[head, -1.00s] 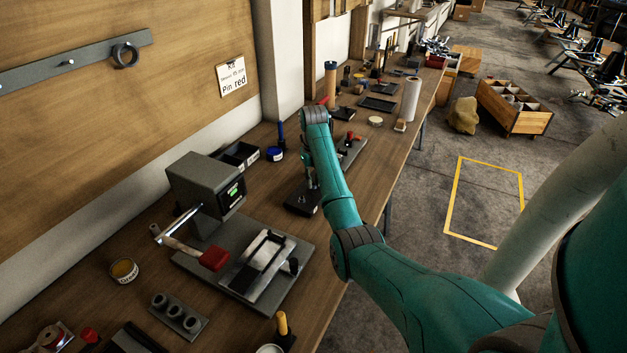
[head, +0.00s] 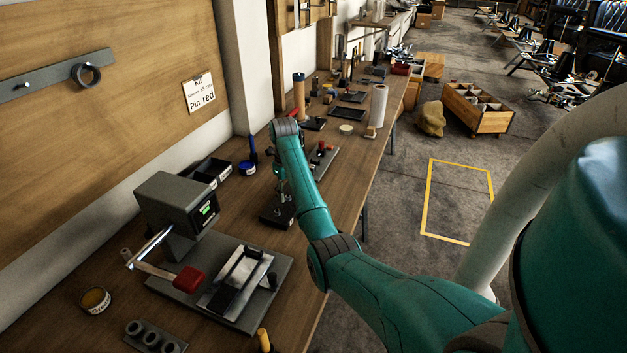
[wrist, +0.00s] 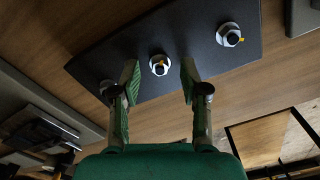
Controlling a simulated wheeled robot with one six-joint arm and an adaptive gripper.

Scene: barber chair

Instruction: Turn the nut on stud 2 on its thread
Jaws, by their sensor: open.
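My gripper is open, with a gap on both sides of that nut. Another nut (wrist: 229,34) sits at the upper right, clear of the fingers. No stud numbers are legible.
In the head view, a grey press (head: 176,206) with a red-handled lever stands left of my arm on the bench (head: 105,262). A dark bin (head: 211,172) and a blue tin (head: 247,168) are behind it. A paper roll (head: 378,106) stands farther along.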

